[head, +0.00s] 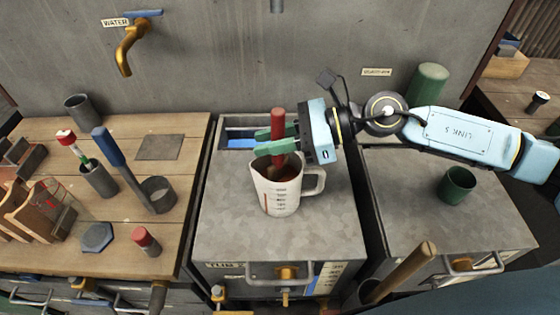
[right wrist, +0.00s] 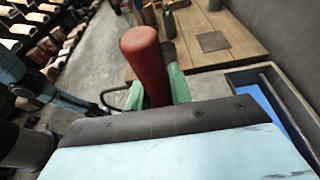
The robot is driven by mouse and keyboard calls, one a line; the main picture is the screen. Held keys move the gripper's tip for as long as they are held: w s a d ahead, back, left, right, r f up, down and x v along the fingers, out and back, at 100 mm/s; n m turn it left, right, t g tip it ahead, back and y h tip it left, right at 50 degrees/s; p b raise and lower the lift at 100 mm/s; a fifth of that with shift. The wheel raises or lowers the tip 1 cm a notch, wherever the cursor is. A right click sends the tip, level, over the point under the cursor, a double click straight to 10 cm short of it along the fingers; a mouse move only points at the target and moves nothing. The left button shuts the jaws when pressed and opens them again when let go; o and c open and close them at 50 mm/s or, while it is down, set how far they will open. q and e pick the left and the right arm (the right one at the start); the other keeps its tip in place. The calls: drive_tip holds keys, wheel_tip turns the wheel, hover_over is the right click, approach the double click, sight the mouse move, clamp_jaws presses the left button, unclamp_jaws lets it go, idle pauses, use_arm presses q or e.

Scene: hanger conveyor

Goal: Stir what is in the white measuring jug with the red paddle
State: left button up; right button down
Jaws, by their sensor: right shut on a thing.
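The white measuring jug (head: 276,190) stands upright on the grey metal top in the middle of the head view, its handle to the right. Brownish contents show inside its rim. The red paddle (head: 278,124) stands upright with its lower end inside the jug; that end is hidden. My right gripper (head: 276,146) is shut on the paddle's handle just above the jug, its green fingers on either side. In the right wrist view the red handle (right wrist: 145,62) rises between the green fingers. My left gripper is not in view.
A wooden bench at the left holds a blue-handled tool (head: 108,146) in a grey cup, a red-capped piece (head: 146,240) and a blue-grey hexagonal block (head: 97,237). A green cup (head: 457,185) stands at the right. The grey top in front of the jug is clear.

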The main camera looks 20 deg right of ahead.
wheel_tip(320, 180, up, 6)
drive_tip(key=p, duration=0.4)
drive_tip(key=shift+f+p, duration=0.15)
drive_tip(key=shift+p, duration=0.15)
wheel_tip(320, 180, up, 7)
drive_tip(key=p, duration=0.5)
drive_tip(key=shift+p, duration=0.3)
idle(0.7)
wheel_tip(320, 180, up, 4)
drive_tip(key=p, duration=0.3)
drive_tip(key=shift+s, duration=0.15)
idle(0.7)
